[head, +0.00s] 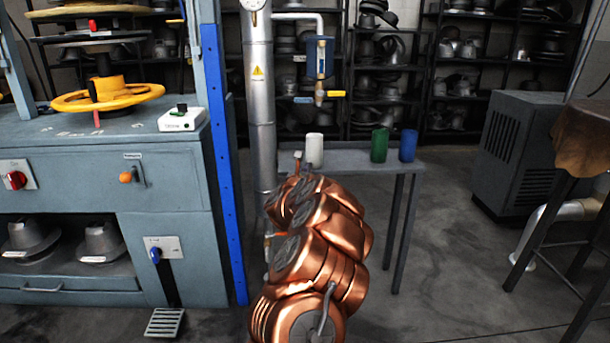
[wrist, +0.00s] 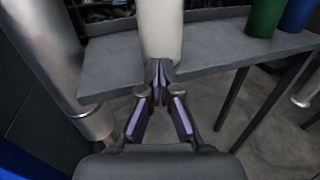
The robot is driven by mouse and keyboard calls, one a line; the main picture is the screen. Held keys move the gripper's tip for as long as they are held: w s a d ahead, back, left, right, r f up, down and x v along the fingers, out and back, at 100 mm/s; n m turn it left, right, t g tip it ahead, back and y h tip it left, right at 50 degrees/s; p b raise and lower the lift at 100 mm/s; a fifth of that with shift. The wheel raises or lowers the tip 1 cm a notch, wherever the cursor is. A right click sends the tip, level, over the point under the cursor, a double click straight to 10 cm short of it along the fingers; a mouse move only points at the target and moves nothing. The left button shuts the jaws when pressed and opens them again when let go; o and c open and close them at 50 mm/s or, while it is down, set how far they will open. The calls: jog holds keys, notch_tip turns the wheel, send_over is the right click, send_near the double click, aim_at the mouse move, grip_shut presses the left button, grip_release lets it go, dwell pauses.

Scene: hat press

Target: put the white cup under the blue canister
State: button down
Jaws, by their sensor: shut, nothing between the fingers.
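The white cup (head: 315,150) stands upright on the narrow grey table. In the head view it appears below and slightly left of the blue canister (head: 320,58), which hangs on a pipe with a yellow-handled tap under it; I cannot tell whether they line up in depth. In the wrist view the cup (wrist: 161,32) is straight ahead, its top cut off. My gripper (wrist: 160,75) is shut and empty, its fingertips overlapping the cup's lower edge in the picture. Contact cannot be judged.
A green cup (head: 379,145) and a blue cup (head: 408,146) stand farther right on the grey table (head: 350,158). A thick metal column (head: 260,110) rises at the table's left, beside the press with its blue edge. Clear tabletop lies between the white and green cups.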

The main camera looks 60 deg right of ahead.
aim_at(312, 161)
jog(key=shift+b+x, duration=0.35)
jog(key=shift+x, duration=1.55)
jog(key=shift+d, duration=0.2)
jog(key=shift+w+d, duration=0.1)
